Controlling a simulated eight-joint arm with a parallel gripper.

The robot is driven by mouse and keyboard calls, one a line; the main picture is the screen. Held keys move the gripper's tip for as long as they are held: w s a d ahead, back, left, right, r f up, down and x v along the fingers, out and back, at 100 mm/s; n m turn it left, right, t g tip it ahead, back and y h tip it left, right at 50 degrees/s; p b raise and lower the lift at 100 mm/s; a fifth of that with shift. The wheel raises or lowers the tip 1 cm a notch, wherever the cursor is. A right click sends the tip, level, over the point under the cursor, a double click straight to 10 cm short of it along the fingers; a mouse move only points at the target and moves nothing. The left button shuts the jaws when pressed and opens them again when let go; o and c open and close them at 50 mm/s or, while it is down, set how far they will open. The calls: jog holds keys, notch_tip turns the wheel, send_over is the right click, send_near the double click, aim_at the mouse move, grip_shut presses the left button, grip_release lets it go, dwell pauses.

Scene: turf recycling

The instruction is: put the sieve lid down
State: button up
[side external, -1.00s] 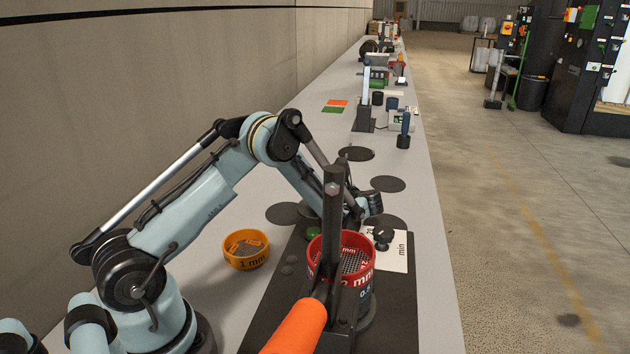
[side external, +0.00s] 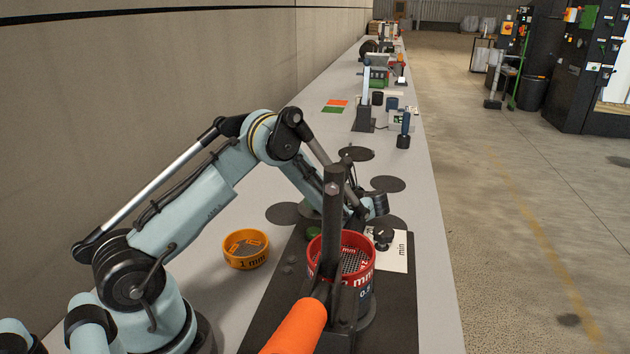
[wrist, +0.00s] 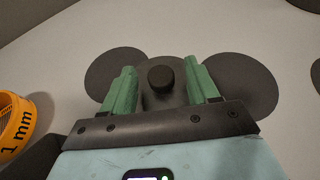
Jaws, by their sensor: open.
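The sieve lid is a dark grey disc (wrist: 164,98) with a black knob (wrist: 160,78), low over the bench in the wrist view. The green fingers of my gripper (wrist: 163,88) stand open on either side of the knob, with gaps showing. I cannot tell whether the lid's underside rests fully on the bench. In the side view my wrist (side external: 378,204) is beyond the sieve stack, and the fingers and lid are mostly hidden. The red sieve (side external: 340,258) tops the stack on the black shaker and is uncovered, its mesh showing.
An orange 1 mm sieve (side external: 246,249) sits on the bench left of the shaker. Flat dark discs (side external: 388,184) mark the bench around my wrist. A black post with an orange handle (side external: 296,327) rises in front of the stack. A white card (side external: 398,252) lies at its right.

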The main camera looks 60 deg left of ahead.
jog(key=v, duration=0.4)
jog(key=shift+a, duration=0.1)
notch_tip(320, 180, up, 7)
jog(key=shift+a, duration=0.25)
jog(key=shift+f, duration=0.1)
